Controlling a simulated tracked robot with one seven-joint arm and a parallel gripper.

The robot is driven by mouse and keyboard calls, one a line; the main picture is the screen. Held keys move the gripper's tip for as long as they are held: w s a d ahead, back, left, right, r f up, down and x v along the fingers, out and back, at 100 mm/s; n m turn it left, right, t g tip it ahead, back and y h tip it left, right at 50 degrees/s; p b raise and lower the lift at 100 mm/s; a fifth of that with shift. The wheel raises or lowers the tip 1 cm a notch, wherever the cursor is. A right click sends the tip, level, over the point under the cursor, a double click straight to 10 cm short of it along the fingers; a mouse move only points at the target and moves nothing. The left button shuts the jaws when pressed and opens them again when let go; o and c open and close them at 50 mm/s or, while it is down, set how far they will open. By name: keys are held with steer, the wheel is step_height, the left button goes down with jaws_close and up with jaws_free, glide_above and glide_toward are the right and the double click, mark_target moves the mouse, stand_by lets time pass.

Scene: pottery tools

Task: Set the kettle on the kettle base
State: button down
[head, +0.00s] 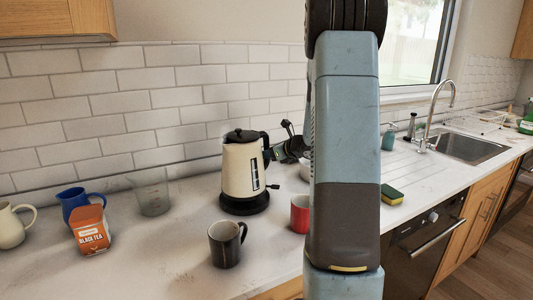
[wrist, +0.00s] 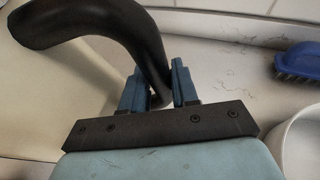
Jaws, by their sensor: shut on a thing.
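The cream kettle (head: 241,168) with a black lid and black handle is upright over the round black kettle base (head: 243,205) on the counter. No gap shows between kettle and base, but I cannot tell if it is fully seated. In the wrist view, the blue fingers of my gripper (wrist: 158,88) are closed around the lower part of the curved black handle (wrist: 115,22). The cream kettle body (wrist: 40,110) fills the left side there.
A black mug (head: 226,246) and a red mug (head: 299,214) stand in front of the kettle. A clear measuring jug (head: 153,196), a blue jug (head: 80,203) and a tea box (head: 90,230) are left. A blue brush (wrist: 298,62) and white bowl (wrist: 302,145) are near my gripper.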

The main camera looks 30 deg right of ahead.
mark_target(269, 160)
steer(key=shift+w+f, duration=0.1)
steer(key=shift+f, duration=1.45)
steer(key=c, duration=0.9)
jaws_free()
steer(key=shift+o, duration=0.2)
steer(key=v, duration=1.2)
